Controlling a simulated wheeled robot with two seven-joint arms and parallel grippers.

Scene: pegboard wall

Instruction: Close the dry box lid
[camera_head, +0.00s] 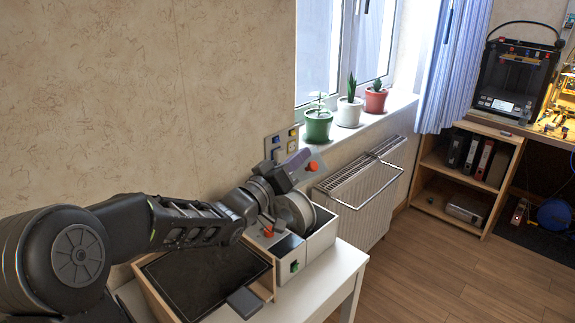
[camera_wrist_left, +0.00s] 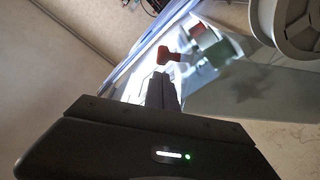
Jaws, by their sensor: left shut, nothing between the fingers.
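The white dry box (camera_head: 321,236) stands on the white table with a grey filament spool (camera_head: 296,211) in it. Its lid looks raised: a pale grey panel with a red-orange knob (camera_head: 313,166) stands above and behind the spool. The knob also shows in the left wrist view (camera_wrist_left: 169,55), just beyond the fingertips. My left gripper (camera_head: 301,158) is shut and empty beside the panel, above the spool. Its dark fingers (camera_wrist_left: 162,90) show together in the left wrist view. Whether they touch the panel I cannot tell. My right gripper is not in view.
A wooden box with a black top (camera_head: 200,275) lies under my left arm. A small bin (camera_head: 291,257) with a green item is beside the dry box. A radiator (camera_head: 365,190) and potted plants on the sill (camera_head: 350,127) are behind.

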